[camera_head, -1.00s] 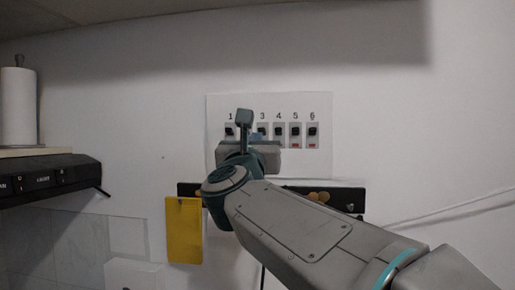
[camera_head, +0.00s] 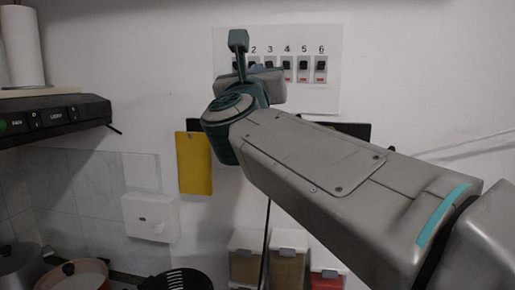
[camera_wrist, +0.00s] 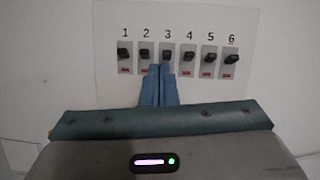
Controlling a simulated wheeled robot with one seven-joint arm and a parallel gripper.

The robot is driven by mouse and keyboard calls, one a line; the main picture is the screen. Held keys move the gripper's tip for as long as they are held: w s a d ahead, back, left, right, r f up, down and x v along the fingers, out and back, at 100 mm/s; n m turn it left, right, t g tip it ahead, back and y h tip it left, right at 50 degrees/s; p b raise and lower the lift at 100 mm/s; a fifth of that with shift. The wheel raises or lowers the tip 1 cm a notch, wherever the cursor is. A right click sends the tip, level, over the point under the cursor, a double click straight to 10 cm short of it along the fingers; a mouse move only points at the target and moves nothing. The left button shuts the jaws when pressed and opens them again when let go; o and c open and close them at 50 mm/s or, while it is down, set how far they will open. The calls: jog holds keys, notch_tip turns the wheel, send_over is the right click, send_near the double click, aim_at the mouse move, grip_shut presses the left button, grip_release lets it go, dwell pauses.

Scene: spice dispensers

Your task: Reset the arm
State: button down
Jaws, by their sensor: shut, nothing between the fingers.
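The white switch panel (camera_head: 325,40) with several numbered switches is on the wall; it also fills the upper middle of the wrist view (camera_wrist: 107,90). My gripper (camera_wrist: 161,68) is shut and empty, its blue fingers together, with their tips overlapping the area just below and between switch 2 (camera_wrist: 145,55) and switch 3 (camera_wrist: 167,53). I cannot tell whether the tips touch the panel. In the head view my wrist covers the panel's left lower part, and only a bit of blue finger (camera_head: 257,68) shows. Red marks show low on several switches.
A yellow board (camera_head: 194,165) hangs left of my arm. A range hood (camera_head: 60,115) and paper roll (camera_head: 25,45) are at left. Pots (camera_head: 75,272) and a dark pan (camera_head: 180,279) are at lower left. Spice dispensers (camera_head: 285,262) stand below my arm.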

jog(key=s+d+f+n+g+y, duration=0.15)
jog(key=f+n+g+y, duration=0.25)
jog(key=f+n, duration=0.8)
jog(key=s+d+f+n+g+y, duration=0.1)
jog(key=s+f+n+g+y, duration=0.2)
jog(key=f+n, duration=0.9)
jog(key=s+d+f+n+g+h, duration=0.2)
jog(key=s+d+f+n+g, duration=0.4)
jog(key=f, duration=0.6)
jog(key=s+d+f+n+g+h, duration=0.2)
jog(key=s+d+f+n+g, duration=0.3)
jog(key=s+f, duration=0.6)
jog(key=shift+s+d+f+n+g, duration=0.25)
jog(key=shift+d+f+n+g, duration=0.2)
jog(key=shift+d, duration=0.4)
